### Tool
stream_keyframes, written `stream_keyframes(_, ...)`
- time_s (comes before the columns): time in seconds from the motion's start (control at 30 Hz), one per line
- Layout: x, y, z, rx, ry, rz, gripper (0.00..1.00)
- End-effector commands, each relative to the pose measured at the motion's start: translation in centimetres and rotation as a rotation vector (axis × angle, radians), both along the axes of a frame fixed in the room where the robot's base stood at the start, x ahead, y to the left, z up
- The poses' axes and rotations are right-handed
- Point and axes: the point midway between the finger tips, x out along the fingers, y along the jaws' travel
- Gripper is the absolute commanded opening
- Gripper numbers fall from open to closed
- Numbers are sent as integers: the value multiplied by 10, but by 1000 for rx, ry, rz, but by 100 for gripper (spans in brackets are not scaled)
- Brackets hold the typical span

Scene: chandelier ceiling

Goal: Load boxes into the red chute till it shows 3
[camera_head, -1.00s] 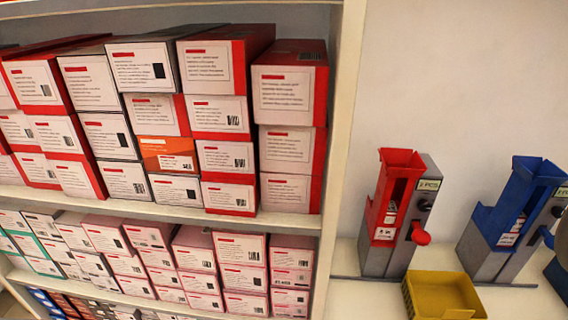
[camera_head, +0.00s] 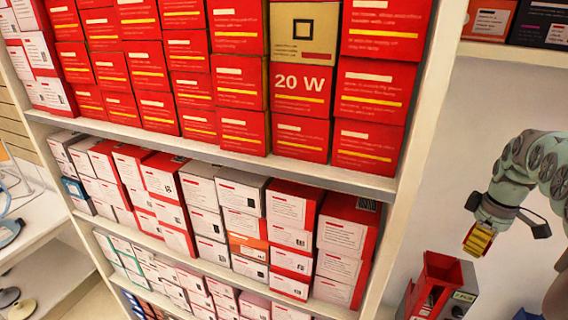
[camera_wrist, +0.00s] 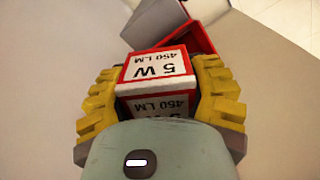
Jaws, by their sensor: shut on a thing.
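My gripper (camera_head: 477,243) is at the right in the head view, above and a little right of the red chute (camera_head: 435,278). In the wrist view its yellow fingers (camera_wrist: 160,98) are shut on a small white box with red edges (camera_wrist: 156,68), marked "5 W" and "450 LM". The red chute also shows just beyond the box in the wrist view (camera_wrist: 203,40), its mouth partly hidden by the box. The chute's grey side (camera_head: 465,285) carries a label too small to read. The chute's lower part is cut off by the frame edge.
A shelf rack (camera_head: 400,215) full of red, white and grey boxes stands left of the chute. A blue piece (camera_head: 527,314) barely shows at the bottom right. Another shelf with boxes hangs at the top right. Open wall lies around my arm.

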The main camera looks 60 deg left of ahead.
Motion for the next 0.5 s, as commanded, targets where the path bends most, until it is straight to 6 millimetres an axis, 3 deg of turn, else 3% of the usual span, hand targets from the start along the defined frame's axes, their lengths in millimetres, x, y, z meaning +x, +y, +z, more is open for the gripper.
stream_keyframes(0.03, -8, 10, 14, -5, 4, 92, 18)
stream_keyframes(0.2, -26, 26, 15, -15, 3, 339, 18)
stream_keyframes(0.5, -37, 36, 11, -22, -2, 515, 18)
